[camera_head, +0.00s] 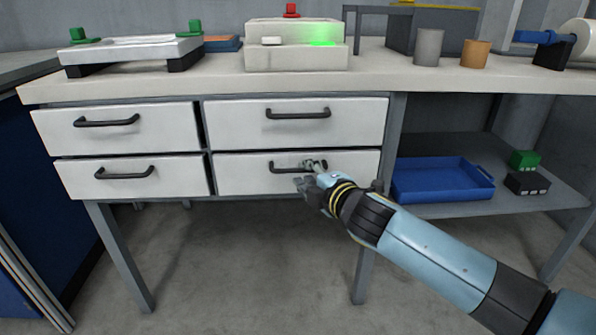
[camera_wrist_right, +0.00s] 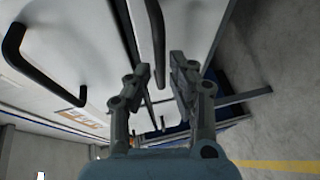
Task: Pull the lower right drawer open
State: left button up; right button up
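The lower right drawer (camera_head: 240,174) has a white front and looks closed, about level with the drawers around it. Its dark bar handle (camera_head: 283,167) is partly covered by my right gripper (camera_head: 307,173), which is at the handle's right part. In the right wrist view, my right gripper (camera_wrist_right: 161,75) has its two fingers apart. The dark handle (camera_wrist_right: 157,45) reaches toward the gap between the fingertips. I cannot tell whether either finger touches it. My left gripper is not in view.
The upper right drawer (camera_head: 230,122) is just above, and two more drawers are to the left, all closed. A blue tray (camera_head: 440,190) and green and black blocks are on the shelf at right. The tabletop carries several items. The floor in front is clear.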

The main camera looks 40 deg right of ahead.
aim_at(301, 171)
jog(key=shift+x, duration=1.8)
grip_shut()
